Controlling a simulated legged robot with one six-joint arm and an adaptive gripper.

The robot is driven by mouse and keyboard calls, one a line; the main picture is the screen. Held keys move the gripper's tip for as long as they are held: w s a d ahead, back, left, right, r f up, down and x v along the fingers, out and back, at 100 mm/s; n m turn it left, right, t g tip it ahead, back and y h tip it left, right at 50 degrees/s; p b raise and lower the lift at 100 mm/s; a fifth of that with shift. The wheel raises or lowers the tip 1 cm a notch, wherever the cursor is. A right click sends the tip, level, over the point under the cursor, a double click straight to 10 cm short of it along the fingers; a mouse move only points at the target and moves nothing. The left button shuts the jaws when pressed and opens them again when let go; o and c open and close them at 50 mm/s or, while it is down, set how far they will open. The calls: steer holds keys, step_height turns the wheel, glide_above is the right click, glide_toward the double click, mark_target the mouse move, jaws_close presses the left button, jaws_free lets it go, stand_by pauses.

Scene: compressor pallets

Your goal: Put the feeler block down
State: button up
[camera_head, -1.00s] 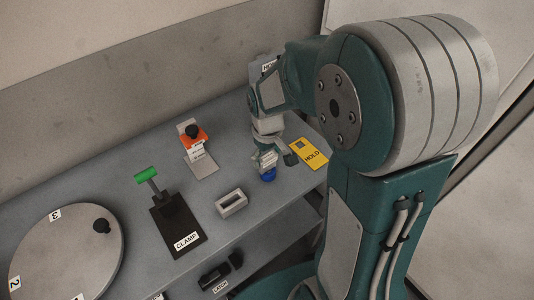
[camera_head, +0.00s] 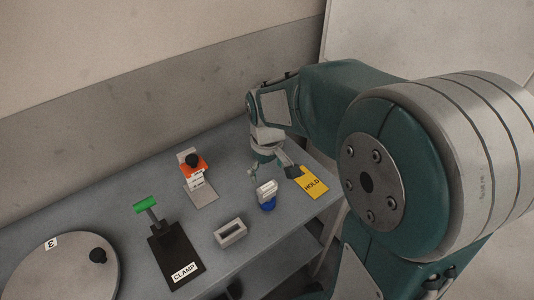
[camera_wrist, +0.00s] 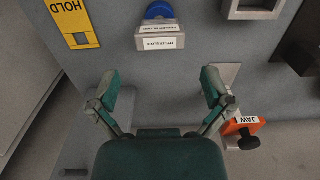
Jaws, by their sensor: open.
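The feeler block (camera_head: 267,191), a pale labelled block with a blue round part, stands on the grey bench near its front edge. In the wrist view its labelled white face (camera_wrist: 160,38) and blue part (camera_wrist: 159,10) lie beyond my fingertips, between their lines. My gripper (camera_wrist: 160,82) is open and empty, with a finger on each side and clear space between. In the head view my gripper (camera_head: 272,171) is just behind the block, apart from it.
A yellow HOLD tag (camera_head: 312,182) lies right of the block. A hollow grey socket (camera_head: 230,232) is at its left. An orange JAW piece (camera_head: 192,165), a green-handled CLAMP (camera_head: 172,252) and a round numbered disc (camera_head: 62,275) stand farther left.

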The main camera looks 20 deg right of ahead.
mark_target(267, 186)
step_height(267, 186, up, 7)
steer(key=s+r+m+t, duration=0.3)
steer(key=s+r+t, duration=0.1)
steer(key=s, duration=1)
steer(key=shift+s+m+t, duration=0.15)
steer(key=shift+m+t, duration=0.15)
steer(key=shift+t, duration=0.5)
